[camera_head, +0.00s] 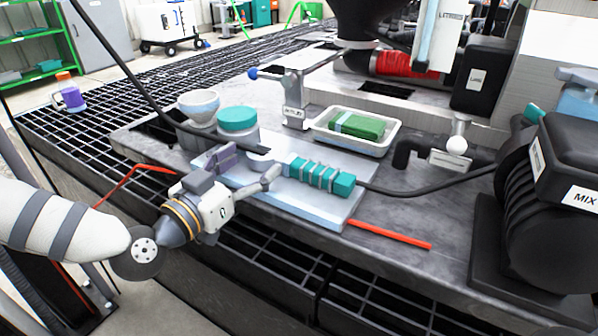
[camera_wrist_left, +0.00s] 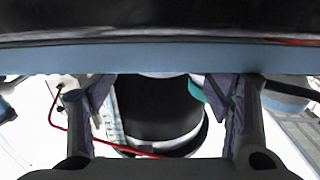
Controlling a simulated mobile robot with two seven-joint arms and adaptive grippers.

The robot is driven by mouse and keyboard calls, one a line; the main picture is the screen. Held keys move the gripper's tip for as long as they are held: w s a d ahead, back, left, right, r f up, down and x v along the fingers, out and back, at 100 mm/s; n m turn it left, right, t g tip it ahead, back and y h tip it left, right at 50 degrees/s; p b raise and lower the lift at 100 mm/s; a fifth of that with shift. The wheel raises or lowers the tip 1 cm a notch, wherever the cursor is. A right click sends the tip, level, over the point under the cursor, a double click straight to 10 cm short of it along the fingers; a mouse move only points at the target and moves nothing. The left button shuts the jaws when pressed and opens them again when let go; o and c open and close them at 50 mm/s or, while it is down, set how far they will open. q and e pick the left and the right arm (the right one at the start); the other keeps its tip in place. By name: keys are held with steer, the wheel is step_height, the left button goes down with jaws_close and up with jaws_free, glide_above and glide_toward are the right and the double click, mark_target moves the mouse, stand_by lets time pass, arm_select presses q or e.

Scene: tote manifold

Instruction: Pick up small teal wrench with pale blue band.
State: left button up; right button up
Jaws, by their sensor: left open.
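I cannot make out a clear wrench shape in either view. A green block with a pale band (camera_head: 358,124) lies in a white tray (camera_head: 390,140). A ridged teal piece with pale bands (camera_head: 322,178) sits on the pale blue plate (camera_head: 300,208), joined to a black cable. My left gripper (camera_head: 248,168) is over the left part of that plate, to the left of the ridged teal piece and apart from it. It is open, with its purple-padded fingers spread. The left wrist view shows both fingers (camera_wrist_left: 165,112) with a dark round thing beyond them. My right gripper is out of view.
A teal-lidded jar (camera_head: 237,119) and a pale bowl (camera_head: 199,107) stand just behind the gripper. A red bar (camera_head: 390,234) lies on the grey bench (camera_head: 420,205). A black motor (camera_head: 545,200) stands at right. Metal grating (camera_head: 75,130) borders the bench.

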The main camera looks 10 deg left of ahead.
arm_select(q)
steer(key=shift+w, duration=0.1)
steer(key=c, duration=1.4)
steer(key=shift+r, duration=0.15)
